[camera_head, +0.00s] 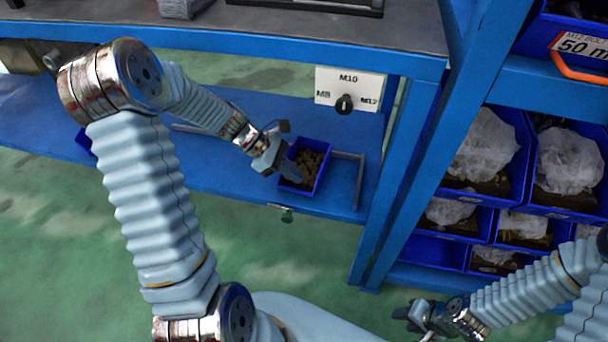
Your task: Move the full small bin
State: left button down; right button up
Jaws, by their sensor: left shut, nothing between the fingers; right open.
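The small blue bin (322,181) stands on the lower blue shelf, filled with small brownish parts (309,163). My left gripper (290,172) is at the bin's left side, with its fingertips over or against the near left wall; I cannot tell whether they touch it. It is shut with nothing visible between the fingers. My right gripper (403,313) is low at the bottom right, open, empty and far from the bin.
A grey metal bracket (347,182) stands just right of the bin. A white dial plate (348,90) hangs above it. A blue post (401,170) separates the shelf from a rack of blue bins (478,213) with plastic bags. Another blue bin edge (86,141) shows behind my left arm.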

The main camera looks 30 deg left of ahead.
pick_arm(q)
jog(key=shift+w+d+r, duration=0.1)
jog(key=shift+w+d, duration=0.05)
jog(key=shift+d, duration=0.5)
jog(key=shift+w+d+r, duration=0.1)
jog(key=shift+w+d, duration=0.05)
jog(key=shift+d, duration=0.5)
jog(key=shift+d, duration=0.1)
jog(key=d, duration=0.2)
jog(key=w+d, duration=0.1)
jog(key=d, duration=0.2)
jog(key=w+d+p, duration=0.1)
jog(key=d, duration=0.2)
jog(key=shift+w, duration=0.1)
